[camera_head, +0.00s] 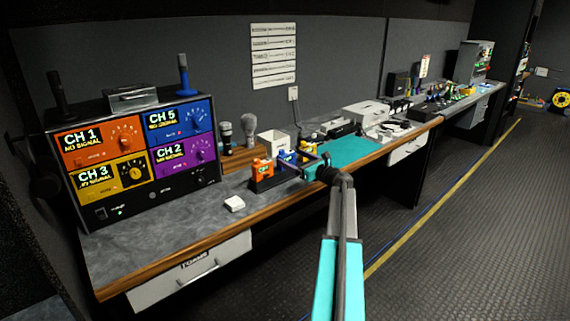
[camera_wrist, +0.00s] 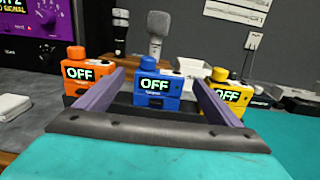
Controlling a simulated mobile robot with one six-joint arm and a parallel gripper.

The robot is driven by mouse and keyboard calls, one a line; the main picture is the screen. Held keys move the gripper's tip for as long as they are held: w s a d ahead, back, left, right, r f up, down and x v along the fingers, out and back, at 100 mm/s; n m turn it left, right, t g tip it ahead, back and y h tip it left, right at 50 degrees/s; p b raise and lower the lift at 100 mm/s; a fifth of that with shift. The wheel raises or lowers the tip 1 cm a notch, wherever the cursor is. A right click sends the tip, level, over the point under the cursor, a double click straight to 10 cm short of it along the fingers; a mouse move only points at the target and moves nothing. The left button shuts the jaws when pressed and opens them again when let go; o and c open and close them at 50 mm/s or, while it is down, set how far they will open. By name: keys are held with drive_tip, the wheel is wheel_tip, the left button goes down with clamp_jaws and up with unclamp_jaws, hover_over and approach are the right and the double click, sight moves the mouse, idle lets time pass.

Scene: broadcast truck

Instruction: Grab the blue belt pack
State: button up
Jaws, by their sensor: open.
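The blue belt pack (camera_wrist: 157,88) stands upright in the middle of the wrist view, with an "OFF" display and a blue knob on top. An orange belt pack (camera_wrist: 88,78) stands to its left and a yellow belt pack (camera_wrist: 232,92) to its right. My gripper (camera_wrist: 156,82) is open, its two purple fingers reaching forward on either side of the blue pack. I cannot tell whether they touch it. In the head view my gripper (camera_head: 316,166) is at the counter by the packs, where the orange pack (camera_head: 262,168) and blue pack (camera_head: 284,158) show small.
A channel monitor (camera_head: 140,155) stands on the left of the counter. A small white block (camera_head: 234,203) lies near the front edge. Microphones (camera_head: 248,128) and a white box (camera_head: 273,143) stand behind the packs. A teal mat (camera_head: 355,150) lies to the right.

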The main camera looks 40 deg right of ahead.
sight(289, 155)
drive_tip(key=shift+w+d+p, duration=0.1)
drive_tip(key=shift+w+p, duration=0.55)
drive_tip(key=shift+w, duration=1.95)
drive_tip(key=c, duration=1.3)
drive_tip(key=shift+r, duration=0.2)
wheel_tip(289, 155, up, 18)
drive_tip(key=shift+f+b, duration=0.15)
drive_tip(key=shift+b, duration=0.5)
